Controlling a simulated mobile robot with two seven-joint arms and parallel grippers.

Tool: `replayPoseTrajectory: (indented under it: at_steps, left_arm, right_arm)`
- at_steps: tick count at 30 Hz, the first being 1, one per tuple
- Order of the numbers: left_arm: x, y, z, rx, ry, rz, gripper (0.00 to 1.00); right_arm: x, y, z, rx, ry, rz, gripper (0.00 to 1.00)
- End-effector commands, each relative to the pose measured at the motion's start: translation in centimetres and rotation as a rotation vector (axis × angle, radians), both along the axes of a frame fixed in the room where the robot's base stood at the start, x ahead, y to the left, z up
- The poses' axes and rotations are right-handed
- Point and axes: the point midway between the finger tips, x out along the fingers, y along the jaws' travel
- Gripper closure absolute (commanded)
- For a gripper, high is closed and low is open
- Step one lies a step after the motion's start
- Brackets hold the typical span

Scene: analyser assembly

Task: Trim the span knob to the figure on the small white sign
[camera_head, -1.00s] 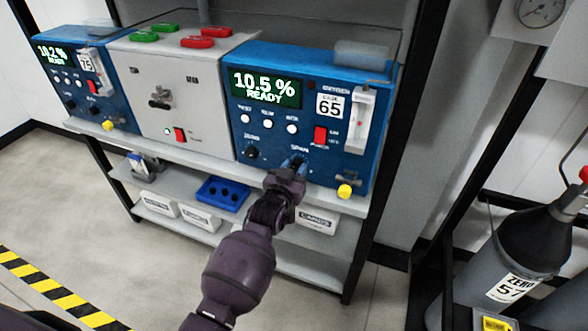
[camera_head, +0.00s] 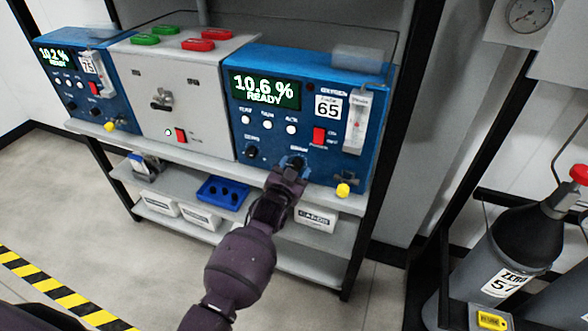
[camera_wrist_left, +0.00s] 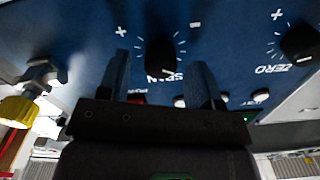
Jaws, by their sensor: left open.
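The right-hand blue analyser (camera_head: 235,125) has a lit display (camera_head: 264,90) reading 10.6 % READY. Its black SPAN knob (camera_wrist_left: 161,52) shows in the left wrist view, with plus and minus marks around it. My left gripper (camera_head: 292,168) is at this knob; in the left wrist view its open fingers (camera_wrist_left: 161,60) stand on either side of the knob, with gaps visible. In the head view the gripper partly hides the knob. A small white sign (camera_head: 328,107) on the analyser's front reads 65. My right gripper is not in view.
The ZERO knob (camera_wrist_left: 300,42) is beside the SPAN knob. A red switch (camera_head: 319,136) and a yellow knob (camera_head: 343,190) are on the same panel. A grey box (camera_head: 190,95) and another blue analyser (camera_head: 68,95) stand left. A gas cylinder (camera_head: 470,255) stands right.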

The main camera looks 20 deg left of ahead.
Motion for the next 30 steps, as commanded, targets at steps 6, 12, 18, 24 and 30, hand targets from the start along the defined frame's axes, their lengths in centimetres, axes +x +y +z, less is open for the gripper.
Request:
replayPoseTrajectory:
  at_steps: [6, 12, 18, 24, 30]
  left_arm:
    - [-0.7, 0.1, 0.0, 0.000, 0.001, 0.000, 0.41]
    - [-3.2, 0.2, 0.1, -0.001, 0.001, 0.001, 0.41]
    - [-6.5, 0.3, 0.1, 0.000, 0.000, 0.001, 0.41]
    - [-9.2, 0.3, 0.1, 0.000, 0.000, 0.000, 0.41]
    - [-10.6, 0.4, 0.0, 0.000, 0.000, 0.000, 0.41]
  right_arm:
    - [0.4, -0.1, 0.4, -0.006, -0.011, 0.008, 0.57]
    - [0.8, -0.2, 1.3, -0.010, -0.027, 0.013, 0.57]
    - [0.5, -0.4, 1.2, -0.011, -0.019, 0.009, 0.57]
    - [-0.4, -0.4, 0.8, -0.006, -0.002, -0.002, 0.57]
    - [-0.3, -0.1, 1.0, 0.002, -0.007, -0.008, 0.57]
